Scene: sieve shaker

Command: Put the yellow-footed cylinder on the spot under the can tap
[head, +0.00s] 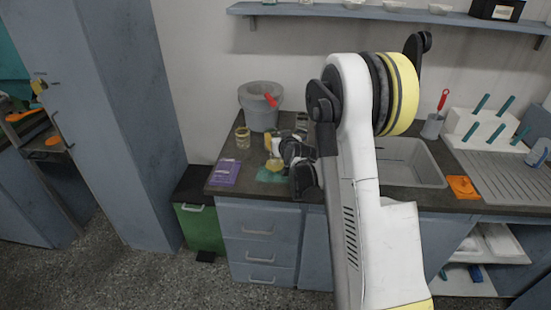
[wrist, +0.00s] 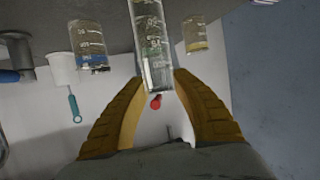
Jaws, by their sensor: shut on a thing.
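My gripper (wrist: 160,80) is shut on a clear graduated cylinder (wrist: 152,40), which stands between its two yellow-brown fingers in the wrist view. In the head view my gripper (head: 275,148) is over the left part of the counter, in front of a grey can (head: 259,112) with a red tap (head: 270,99). A yellow rounded part (head: 275,164), which looks like the cylinder's foot, shows just below the gripper, over or on a green mat (head: 268,176). I cannot tell whether it touches the mat. The wrist view does not show the foot.
A glass with yellow contents (head: 243,138) stands left of the gripper, behind a purple packet (head: 225,171). Another glass (head: 301,122) stands behind to the right. The wrist view shows a blue-marked beaker (wrist: 88,46) and a yellow one (wrist: 195,35). A sink (head: 410,160) lies right.

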